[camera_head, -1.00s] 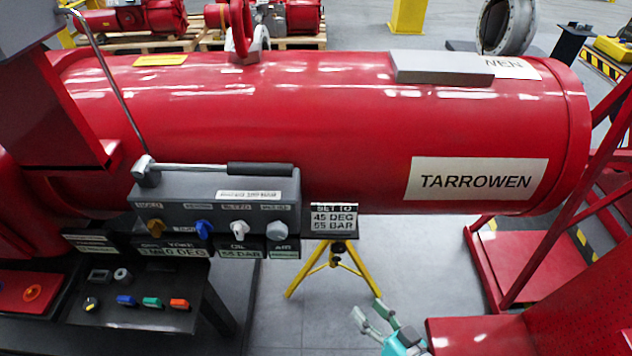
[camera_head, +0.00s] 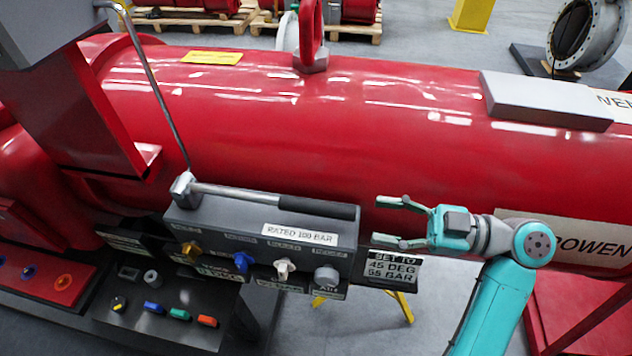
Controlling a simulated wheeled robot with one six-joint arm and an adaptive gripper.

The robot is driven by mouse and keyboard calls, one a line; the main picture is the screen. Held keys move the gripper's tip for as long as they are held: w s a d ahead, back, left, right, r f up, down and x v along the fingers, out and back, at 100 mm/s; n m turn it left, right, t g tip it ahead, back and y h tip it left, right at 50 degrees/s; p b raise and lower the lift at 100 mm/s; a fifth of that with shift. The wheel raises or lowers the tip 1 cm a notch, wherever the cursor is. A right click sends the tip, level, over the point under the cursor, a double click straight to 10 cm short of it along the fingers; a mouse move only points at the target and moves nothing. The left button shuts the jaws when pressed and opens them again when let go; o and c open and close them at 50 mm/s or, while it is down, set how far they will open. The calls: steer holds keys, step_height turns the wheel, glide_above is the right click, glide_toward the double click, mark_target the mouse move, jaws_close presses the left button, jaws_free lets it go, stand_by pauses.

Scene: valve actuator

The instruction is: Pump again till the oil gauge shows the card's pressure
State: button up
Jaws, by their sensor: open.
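The pump unit is a grey box (camera_head: 197,220) with a plate reading "RATED 100 BAR" (camera_head: 299,234). Its lever lies nearly flat along the top, a metal rod (camera_head: 235,192) ending in a black grip (camera_head: 317,207). My gripper (camera_head: 380,220) is open and empty just right of the grip's end, fingers pointing left, apart from it as far as I can tell. The card (camera_head: 388,268) reads "SET TO 45 DEG 55 BAR"; the gripper's lower finger overlaps its top edge. The oil readout (camera_head: 280,286) under the white knob (camera_head: 284,267) is too blurred to read.
Yellow, blue and grey knobs (camera_head: 327,277) line the box front. A dark panel with coloured switches (camera_head: 180,314) stands lower left. The big red cylinder (camera_head: 400,120) fills the space behind. A thin pipe (camera_head: 155,85) rises at the lever's pivot.

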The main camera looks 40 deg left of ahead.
mark_target(322, 207)
steer(key=x, duration=1.1)
steer(key=shift+w+a+r, duration=0.1)
steer(key=shift+a+r, duration=0.05)
steer(key=shift+a, duration=0.05)
jaws_close()
